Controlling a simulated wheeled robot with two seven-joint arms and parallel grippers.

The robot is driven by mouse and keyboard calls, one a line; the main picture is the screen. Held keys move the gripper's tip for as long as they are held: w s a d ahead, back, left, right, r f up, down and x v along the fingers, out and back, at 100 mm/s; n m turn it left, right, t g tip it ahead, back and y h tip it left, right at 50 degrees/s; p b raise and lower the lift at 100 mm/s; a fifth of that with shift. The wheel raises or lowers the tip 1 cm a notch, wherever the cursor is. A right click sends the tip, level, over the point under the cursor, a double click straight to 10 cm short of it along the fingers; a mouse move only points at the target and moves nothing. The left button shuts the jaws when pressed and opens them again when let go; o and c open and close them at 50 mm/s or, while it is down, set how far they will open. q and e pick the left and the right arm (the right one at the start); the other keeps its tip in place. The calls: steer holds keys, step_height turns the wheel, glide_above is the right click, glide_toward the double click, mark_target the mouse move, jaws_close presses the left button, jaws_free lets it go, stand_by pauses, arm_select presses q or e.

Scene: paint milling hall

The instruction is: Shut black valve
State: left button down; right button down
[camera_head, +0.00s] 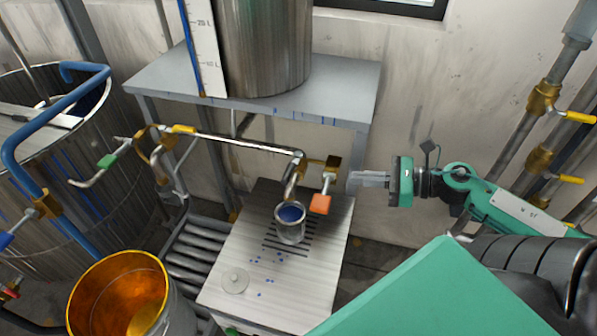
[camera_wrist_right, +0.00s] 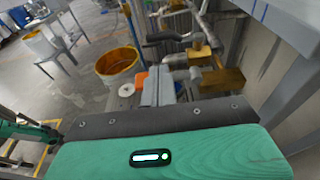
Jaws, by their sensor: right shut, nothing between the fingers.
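I cannot make out a valve with a black handle in either view. The nearest valve has a brass body (camera_head: 332,166) and an orange handle (camera_head: 320,204) hanging down, beside the spout over a small cup of blue liquid (camera_head: 290,222). In the right wrist view, the orange handle (camera_wrist_right: 141,80) shows just left of the fingers. My right gripper (camera_head: 352,181) comes in from the right, with its fingers shut and empty. Its tips are just right of the orange handle, apparently apart from it. In its wrist view, the fingers (camera_wrist_right: 158,86) point away. My left gripper is not in view.
A grey shelf (camera_head: 345,85) bearing a steel tank (camera_head: 262,45) stands above the bench (camera_head: 222,285). An orange-lined bucket (camera_head: 120,300) is lower left. Yellow-handled valves (camera_head: 575,117) are on the right wall pipes. A green-handled valve (camera_head: 107,161) is at left.

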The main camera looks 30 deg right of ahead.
steer(key=p, duration=0.3)
glide_toward(292, 172)
steer(key=x, duration=0.2)
steer(key=shift+p+x, duration=0.6)
steer(key=shift+x, duration=1.2)
steer(key=shift+w+a+f, duration=0.2)
steer(key=shift+w+a, duration=0.15)
steer(key=shift+a, duration=0.1)
